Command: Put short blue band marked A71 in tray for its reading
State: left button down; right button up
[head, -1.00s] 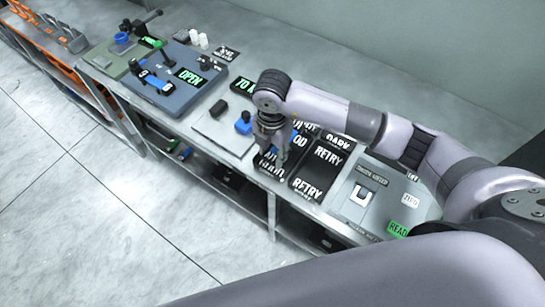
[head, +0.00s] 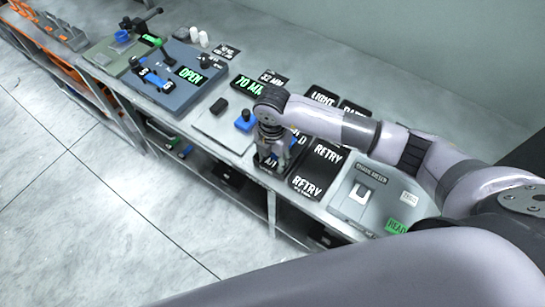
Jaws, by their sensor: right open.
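My right gripper (head: 270,160) is open, pointing down over the front of a black labelled tray left of the RETRY tray. Small white characters, perhaps A71, show by its fingertips. A small blue patch (head: 296,133) shows just behind the gripper. I cannot tell whether it is the short blue band, which is otherwise hidden or too small to make out. The RETRY tray (head: 327,152) is beside the gripper, to its right. LIGHT (head: 324,96) and DARK (head: 354,107) labels show behind my arm. My left gripper is not in view.
A grey reader plate with a white slot piece (head: 361,194) and green READ label (head: 396,226) lies at right. A pale plate with a blue block (head: 243,122) is left of the gripper. A blue-grey OPEN station (head: 190,76) stands farther left. Open floor lies in front.

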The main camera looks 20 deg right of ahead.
jog(key=shift+r, duration=0.3)
jog(key=shift+w+r, duration=0.1)
jog(key=shift+r, duration=0.25)
notch_tip(320, 180, up, 11)
jog(key=b, duration=0.3)
